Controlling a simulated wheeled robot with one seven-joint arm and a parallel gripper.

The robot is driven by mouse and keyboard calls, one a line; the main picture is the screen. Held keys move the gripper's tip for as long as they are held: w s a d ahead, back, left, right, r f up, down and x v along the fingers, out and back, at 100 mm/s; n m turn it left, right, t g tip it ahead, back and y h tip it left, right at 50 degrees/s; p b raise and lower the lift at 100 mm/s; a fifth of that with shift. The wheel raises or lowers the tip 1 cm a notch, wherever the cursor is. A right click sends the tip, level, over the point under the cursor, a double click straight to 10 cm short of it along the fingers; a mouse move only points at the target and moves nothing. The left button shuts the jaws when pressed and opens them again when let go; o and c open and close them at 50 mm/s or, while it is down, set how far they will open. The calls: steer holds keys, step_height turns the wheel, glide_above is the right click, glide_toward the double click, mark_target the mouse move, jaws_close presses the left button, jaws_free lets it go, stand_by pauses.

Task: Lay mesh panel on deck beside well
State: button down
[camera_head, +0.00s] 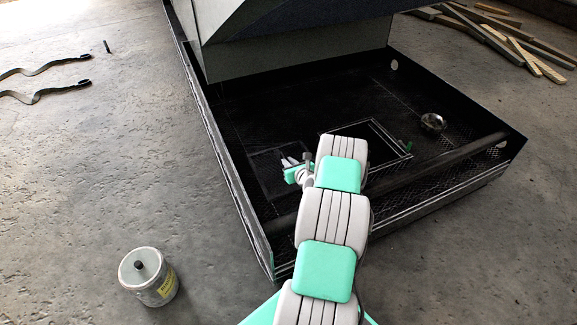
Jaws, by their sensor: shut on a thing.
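The enclosure is a low, dark tray with a black deck (270,120). A framed rectangular opening, the well (378,132), is in the deck right of my gripper and partly hidden by my arm. The mesh panel (267,164) shows as a dark, thin-edged rectangle left of the well. My gripper (292,172) is at its right edge and shut on it. The panel appears roughly flat, close to the deck. I cannot tell whether it touches the deck.
A large pale lid (290,50) overhangs the back of the enclosure. A dark bar (440,160) runs along the front wall. A shiny round part (432,122) sits on the deck at right.

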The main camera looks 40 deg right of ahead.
steer(key=c, duration=1.5)
jaws_free()
steer(key=shift+o, duration=0.2)
